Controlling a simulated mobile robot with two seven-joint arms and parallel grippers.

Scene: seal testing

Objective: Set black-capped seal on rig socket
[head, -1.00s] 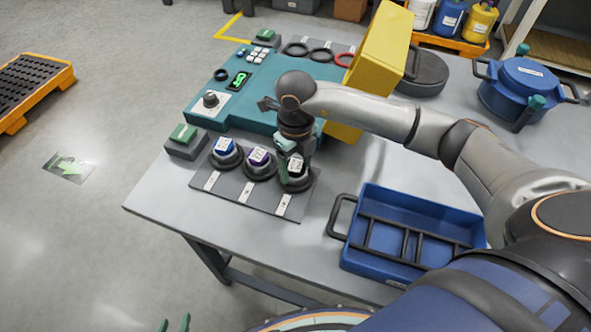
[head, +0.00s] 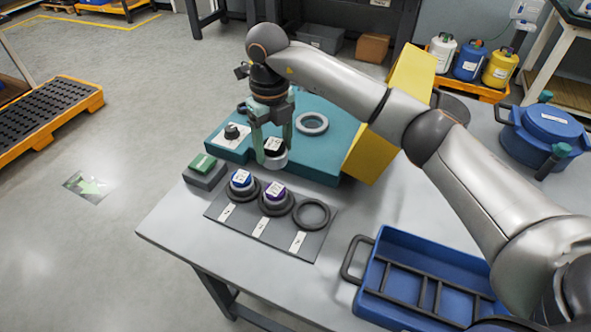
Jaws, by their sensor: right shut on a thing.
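The black-capped seal (head: 274,158) has a black top with a white label and a pale grey body. My right gripper (head: 273,155) is shut on it and holds it upright, above the front part of the teal rig (head: 325,160). The rig socket, a light grey ring (head: 312,123), shows on the rig's top, up and right of the seal, with a clear gap between them. My left gripper is not in the head view.
A grey rack (head: 262,238) holds a blue-capped seal (head: 241,180), a purple-capped seal (head: 275,195) and one empty ring (head: 311,214). A yellow panel (head: 392,110) stands right of the socket. A blue tray (head: 372,290) lies at front right.

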